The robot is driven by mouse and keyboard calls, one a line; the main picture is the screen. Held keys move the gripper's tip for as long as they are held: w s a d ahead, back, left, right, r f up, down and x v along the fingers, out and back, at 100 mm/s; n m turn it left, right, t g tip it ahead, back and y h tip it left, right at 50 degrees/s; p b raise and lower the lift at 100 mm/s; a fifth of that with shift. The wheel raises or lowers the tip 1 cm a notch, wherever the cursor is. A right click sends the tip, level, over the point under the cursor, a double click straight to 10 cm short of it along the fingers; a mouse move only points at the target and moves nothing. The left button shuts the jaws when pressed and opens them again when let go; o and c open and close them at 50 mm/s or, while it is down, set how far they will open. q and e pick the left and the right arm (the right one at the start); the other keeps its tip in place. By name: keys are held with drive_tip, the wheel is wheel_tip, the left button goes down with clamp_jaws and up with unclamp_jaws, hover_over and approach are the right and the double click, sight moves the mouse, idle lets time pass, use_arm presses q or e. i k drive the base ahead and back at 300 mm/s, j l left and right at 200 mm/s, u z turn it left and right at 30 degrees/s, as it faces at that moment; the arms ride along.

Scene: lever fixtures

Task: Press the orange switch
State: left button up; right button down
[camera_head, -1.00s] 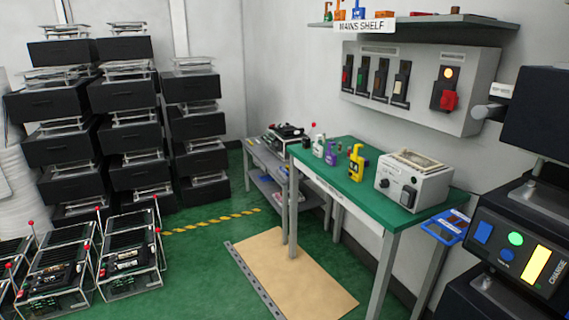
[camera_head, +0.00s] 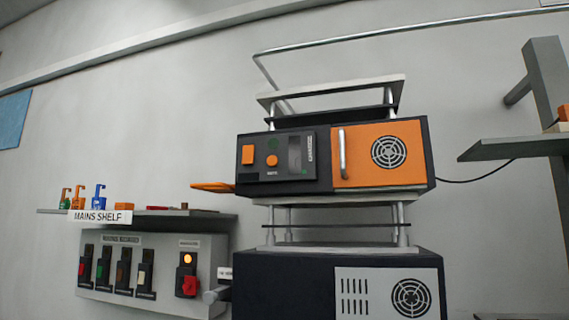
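A black machine with an orange front door (camera_head: 378,155) stands high on a stack in the middle of the view. Its dark control panel (camera_head: 290,172) carries a square orange switch (camera_head: 249,154) at the left and a round orange button (camera_head: 272,160) beside it. A small dark display with a pale label sits to the right of these. The orange switch is unobstructed. I cannot tell whether it is pressed in. Neither of my grippers is in view.
A grey wall panel (camera_head: 212,275) at lower left has several switches, a lit orange lamp (camera_head: 186,259) and a red switch (camera_head: 190,286). Above it is the mains shelf (camera_head: 225,217) with small coloured items. An orange flap (camera_head: 212,187) juts left from the stack. Another shelf (camera_head: 510,149) is at right.

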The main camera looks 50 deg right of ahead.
sight(248, 151)
drive_tip(key=z, duration=1.45)
